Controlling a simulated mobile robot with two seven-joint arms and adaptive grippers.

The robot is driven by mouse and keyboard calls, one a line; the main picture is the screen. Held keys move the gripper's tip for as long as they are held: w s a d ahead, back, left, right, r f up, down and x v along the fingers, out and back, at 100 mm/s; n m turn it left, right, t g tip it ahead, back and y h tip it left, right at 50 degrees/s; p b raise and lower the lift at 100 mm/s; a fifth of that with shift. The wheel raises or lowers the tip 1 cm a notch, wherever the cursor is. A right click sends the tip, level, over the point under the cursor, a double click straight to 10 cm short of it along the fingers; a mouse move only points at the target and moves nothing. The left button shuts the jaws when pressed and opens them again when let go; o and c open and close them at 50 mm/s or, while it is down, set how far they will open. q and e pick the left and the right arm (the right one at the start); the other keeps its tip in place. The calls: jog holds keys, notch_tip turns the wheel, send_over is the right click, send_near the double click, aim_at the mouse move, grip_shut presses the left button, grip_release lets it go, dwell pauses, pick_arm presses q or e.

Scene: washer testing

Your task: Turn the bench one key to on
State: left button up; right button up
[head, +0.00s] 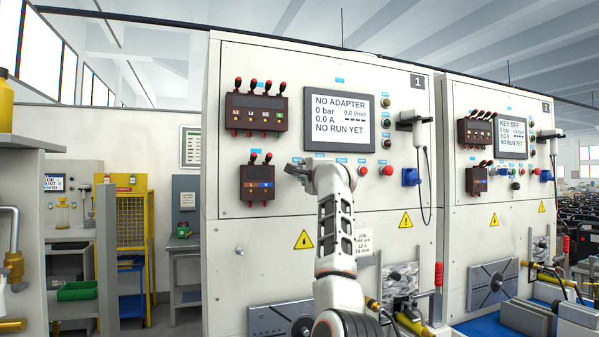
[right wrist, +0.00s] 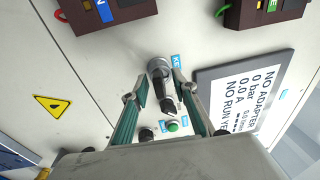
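Bench one (head: 255,215) is the pale cabinet marked 1 in the head view. Its display (head: 339,119) reads NO ADAPTER, 0 bar, 0.0 A, NO RUN YET; it also shows in the right wrist view (right wrist: 240,100). The key switch (right wrist: 157,66), a silver ring with a dark key (right wrist: 166,92), sits by a blue KEY label in the right wrist view. My right gripper (right wrist: 158,80) has its two fingers apart, one on each side of the key; contact is unclear. In the head view my right gripper (head: 299,168) hides the switch. My left gripper is not in view.
A green button (right wrist: 172,127) is close to the fingers. A red button (head: 387,171) and a blue socket (head: 410,177) are to the right. Lever panels (head: 257,107) are above left. Bench two (head: 453,225), reading KEY OFF, stands to the right.

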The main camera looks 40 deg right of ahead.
jog(key=v, duration=1.2)
jog(key=a+f+n+g, duration=0.3)
jog(key=f+n, duration=0.4)
jog(key=f, duration=1.6)
jog(key=s+a+f+n+g, duration=0.1)
jog(key=s+a+f+n, duration=0.15)
jog(key=f, duration=0.45)
jog(key=s+a+f+n+g, duration=0.1)
jog(key=s+f+n, duration=0.1)
jog(key=f+n, duration=0.35)
jog(key=s+a+f+n+g, duration=0.1)
jog(key=s+a+f, duration=0.1)
jog(key=f, duration=0.7)
jog(key=s+a+f+n+g+y, duration=0.1)
jog(key=s+a+f+n, duration=0.3)
jog(key=s+f, duration=0.45)
jog(key=s+a+f+n+g+y, duration=0.1)
jog(key=s+a+f+n+g, duration=0.1)
jog(key=s+a+f+n, duration=0.45)
jog(key=s+a+f+n+g, duration=0.1)
jog(key=s+a+f+n, duration=0.15)
jog(key=s+f, duration=0.8)
jog(key=s+a+f+m+t+y, duration=0.2)
jog(key=a+f+y, duration=0.5)
jog(key=a+f, duration=0.6)
jog(key=shift+s+a+f+t, duration=0.2)
jog(key=shift+a+f+t, duration=0.15)
jog(key=shift+f, duration=0.3)
